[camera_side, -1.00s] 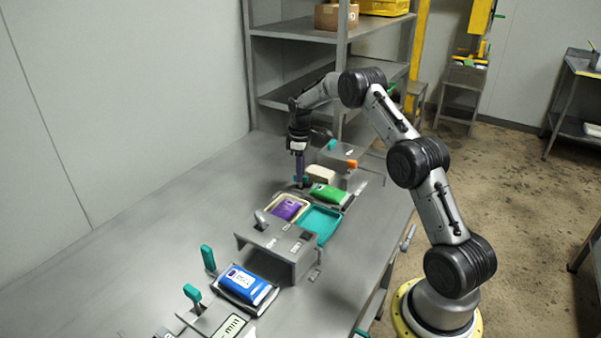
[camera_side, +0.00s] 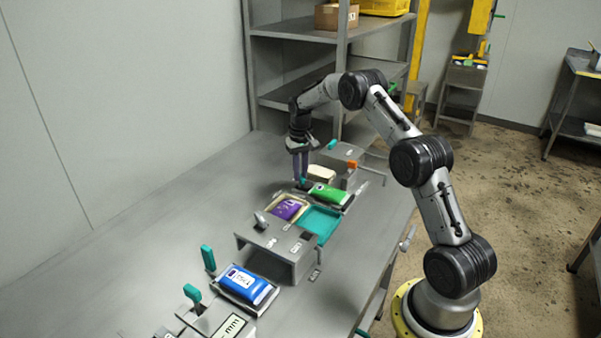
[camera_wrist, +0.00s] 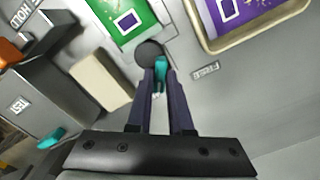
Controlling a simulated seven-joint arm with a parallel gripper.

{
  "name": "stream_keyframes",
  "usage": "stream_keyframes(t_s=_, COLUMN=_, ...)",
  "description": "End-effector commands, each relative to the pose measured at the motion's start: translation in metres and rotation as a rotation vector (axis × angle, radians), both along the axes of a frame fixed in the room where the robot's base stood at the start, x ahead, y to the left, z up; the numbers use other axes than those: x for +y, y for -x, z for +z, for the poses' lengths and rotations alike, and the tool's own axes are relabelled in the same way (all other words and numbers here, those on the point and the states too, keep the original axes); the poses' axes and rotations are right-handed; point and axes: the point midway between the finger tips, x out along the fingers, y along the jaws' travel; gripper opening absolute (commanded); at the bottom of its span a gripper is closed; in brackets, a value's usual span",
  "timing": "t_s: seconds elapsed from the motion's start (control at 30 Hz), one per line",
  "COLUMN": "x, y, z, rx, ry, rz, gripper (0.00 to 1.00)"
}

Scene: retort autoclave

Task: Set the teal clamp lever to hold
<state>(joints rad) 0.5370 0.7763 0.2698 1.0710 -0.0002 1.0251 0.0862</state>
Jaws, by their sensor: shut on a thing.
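A teal lever (camera_wrist: 160,72) stands between the fingertips of my gripper (camera_wrist: 160,77) in the wrist view, next to a dark round knob. My gripper is shut on this lever. In the side view my gripper (camera_side: 303,180) points down at the far part of the bench, just left of the green pouch (camera_side: 328,194). The lever's base is partly hidden by the fingers. A small label (camera_wrist: 206,70) lies on the plate to the right of the lever; I cannot read it surely.
A purple pouch (camera_side: 286,209) lies in a cream tray beside an empty teal tray (camera_side: 320,222). A cream block (camera_wrist: 100,80) and a grey box with an orange part (camera_side: 352,164) stand close by. Other teal levers (camera_side: 208,258) stand nearer the camera. The bench's left side is clear.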

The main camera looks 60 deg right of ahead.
Motion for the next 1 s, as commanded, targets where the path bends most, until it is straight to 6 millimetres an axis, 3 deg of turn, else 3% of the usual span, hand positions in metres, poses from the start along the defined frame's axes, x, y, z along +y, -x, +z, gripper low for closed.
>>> stream_keyframes(t_s=0.33, x=-0.0004, y=-0.0007, z=0.0027, rx=-0.004, ry=0.002, rz=-0.15, gripper=0.0)
stream_keyframes(t_s=0.9, x=-0.0006, y=-0.0009, z=0.003, rx=-0.004, ry=0.002, rz=-0.18, gripper=0.0)
stream_keyframes(t_s=0.93, x=-0.0006, y=-0.0009, z=0.003, rx=-0.004, ry=0.002, rz=-0.18, gripper=0.22)
stream_keyframes(t_s=1.0, x=-0.0006, y=-0.0008, z=0.0027, rx=-0.004, ry=0.002, rz=-0.18, gripper=0.35)
